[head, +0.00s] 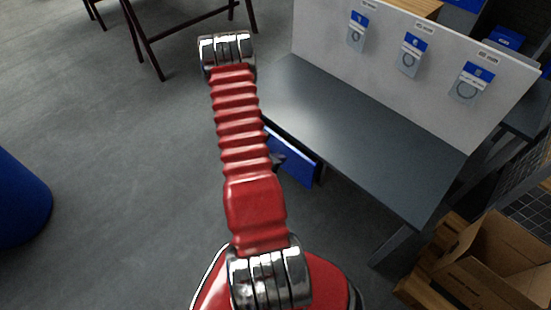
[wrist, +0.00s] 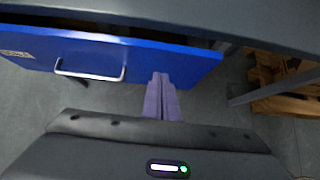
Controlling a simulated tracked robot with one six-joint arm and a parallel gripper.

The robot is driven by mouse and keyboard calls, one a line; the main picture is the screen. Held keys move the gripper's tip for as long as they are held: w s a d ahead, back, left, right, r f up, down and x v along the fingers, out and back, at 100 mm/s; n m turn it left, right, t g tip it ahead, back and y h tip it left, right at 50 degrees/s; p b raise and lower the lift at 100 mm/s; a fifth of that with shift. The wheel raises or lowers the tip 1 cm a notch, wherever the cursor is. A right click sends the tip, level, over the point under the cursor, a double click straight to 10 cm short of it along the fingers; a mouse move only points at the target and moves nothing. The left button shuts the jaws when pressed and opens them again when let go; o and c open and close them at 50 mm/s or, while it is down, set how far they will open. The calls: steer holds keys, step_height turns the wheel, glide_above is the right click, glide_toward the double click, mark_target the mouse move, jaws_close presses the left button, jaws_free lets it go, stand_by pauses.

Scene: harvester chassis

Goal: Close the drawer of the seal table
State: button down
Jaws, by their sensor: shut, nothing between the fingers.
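The seal table (head: 350,130) has a dark grey top and a white back panel with several hanging packets. Its blue drawer (head: 295,158) shows under the front edge, partly hidden behind my red arm. In the wrist view the drawer front (wrist: 120,58) is blue with a silver bar handle (wrist: 90,74), and a dark gap shows above it, below the tabletop edge (wrist: 180,18). My gripper (wrist: 160,78) is shut and empty, its fingertips by the lower right part of the drawer front, right of the handle. I cannot tell whether they touch it. My gripper (head: 282,161) is mostly hidden in the head view.
An open cardboard box (head: 485,265) and wooden pallet (head: 445,240) stand right of the table. A blue barrel (head: 18,200) is at the far left. A dark-legged trestle (head: 150,50) stands at the back left. The grey floor left of the table is clear.

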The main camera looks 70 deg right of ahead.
mark_target(293, 152)
steer(key=shift+s+d+f, duration=0.1)
steer(key=shift+s+d, duration=0.2)
steer(key=shift+d, duration=0.4)
steer(key=shift+s+d+f, duration=0.1)
steer(key=shift+s+d, duration=0.15)
steer(key=shift+d, duration=0.45)
steer(key=shift+s+d+f, duration=0.1)
steer(key=shift+s+d, duration=0.2)
steer(key=shift+d, duration=0.4)
steer(key=shift+d, duration=0.15)
